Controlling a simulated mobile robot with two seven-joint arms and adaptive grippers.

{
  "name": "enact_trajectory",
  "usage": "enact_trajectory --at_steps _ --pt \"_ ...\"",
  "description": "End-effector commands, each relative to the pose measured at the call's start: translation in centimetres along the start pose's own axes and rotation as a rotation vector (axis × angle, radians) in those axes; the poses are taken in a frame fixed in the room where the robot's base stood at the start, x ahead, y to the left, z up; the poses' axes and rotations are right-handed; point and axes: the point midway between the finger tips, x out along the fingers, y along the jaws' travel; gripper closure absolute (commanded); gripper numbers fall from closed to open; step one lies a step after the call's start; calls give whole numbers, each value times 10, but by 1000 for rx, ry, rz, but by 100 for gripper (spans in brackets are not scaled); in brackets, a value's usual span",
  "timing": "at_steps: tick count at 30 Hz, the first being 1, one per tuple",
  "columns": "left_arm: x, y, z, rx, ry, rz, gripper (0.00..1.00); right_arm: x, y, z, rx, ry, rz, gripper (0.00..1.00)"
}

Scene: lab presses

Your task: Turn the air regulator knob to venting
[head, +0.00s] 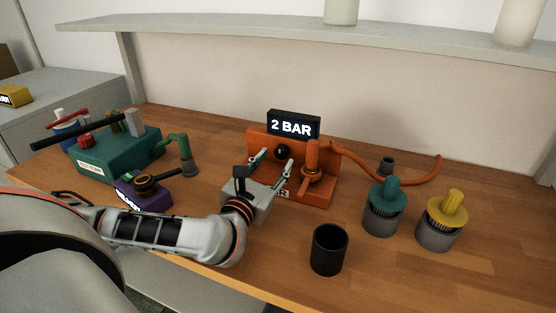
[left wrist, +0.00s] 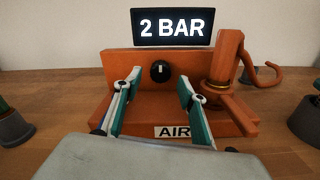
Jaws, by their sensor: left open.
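The orange air regulator (head: 322,187) stands on the wooden table, with a lit display (head: 293,125) above it reading "2 BAR". Its black round knob (head: 282,151) sits on the upright orange panel. In the left wrist view the knob (left wrist: 160,71) has a white mark pointing up. My left gripper (head: 271,165) is open in front of the panel. In the left wrist view its two teal-padded fingers (left wrist: 158,84) stand on either side of the knob, apart from it, with nothing between them. An "AIR" label (left wrist: 173,131) is on the base. My right gripper is not in view.
An orange hose (head: 400,182) runs right from the regulator. A black cup (head: 329,250), a teal-topped device (head: 384,205) and a yellow-topped one (head: 441,220) stand to the right. A green press (head: 112,150) and a purple device (head: 143,192) stand left. A shelf (head: 230,35) spans the back wall.

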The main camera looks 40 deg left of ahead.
Motion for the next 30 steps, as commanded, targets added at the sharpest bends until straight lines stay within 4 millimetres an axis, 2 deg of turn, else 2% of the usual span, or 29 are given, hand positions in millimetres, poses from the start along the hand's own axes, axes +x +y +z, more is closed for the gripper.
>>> enact_trajectory --at_steps 6,14,15,19,26,30 --pt "17 -1 -1 -1 1 -1 59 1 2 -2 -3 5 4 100" --pt "19 0 0 -1 1 -1 59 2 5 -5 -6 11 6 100" --pt "19 0 0 -1 1 -1 62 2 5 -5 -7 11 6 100" --pt "19 0 0 0 1 -1 95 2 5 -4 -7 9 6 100" --pt "18 0 0 4 0 -1 97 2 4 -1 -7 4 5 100" --pt "18 0 2 29 0 0 97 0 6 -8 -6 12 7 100"
